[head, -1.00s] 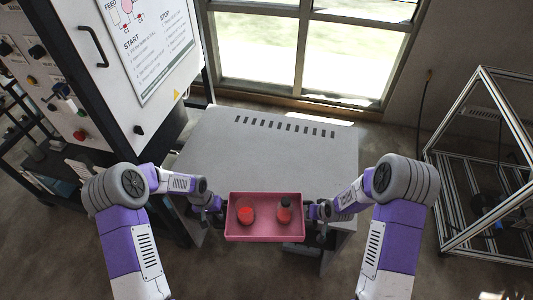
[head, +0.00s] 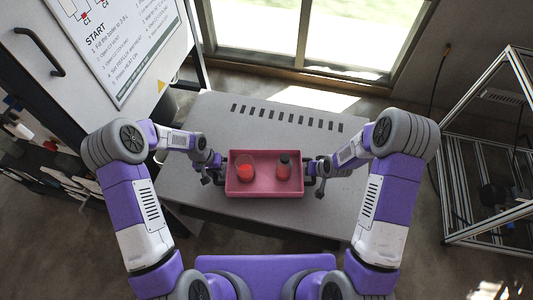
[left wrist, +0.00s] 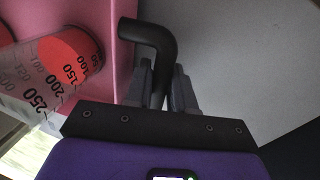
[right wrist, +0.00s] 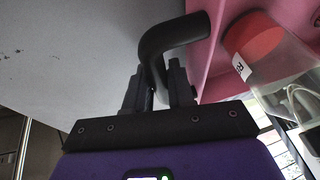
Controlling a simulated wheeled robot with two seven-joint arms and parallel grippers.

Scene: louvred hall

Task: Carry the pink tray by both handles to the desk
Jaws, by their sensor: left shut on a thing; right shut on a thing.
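The pink tray (head: 265,190) is in the middle of the head view, level, over the near part of the grey desk (head: 215,125). I cannot tell whether it touches the desk top. In it stand a beaker with red contents (head: 245,172) on the left and a dark-capped bottle with red contents (head: 283,168) on the right. My left gripper (head: 215,168) is shut on the tray's left black handle (left wrist: 150,45). My right gripper (head: 315,170) is shut on the right black handle (right wrist: 172,40). Both grips show in the wrist views.
A white machine cabinet (head: 95,70) with an instruction sheet stands at the left. A metal frame rack (head: 490,150) stands at the right. A window (head: 310,40) is behind the desk. The desk top is clear behind the tray, with a row of slots at its far side.

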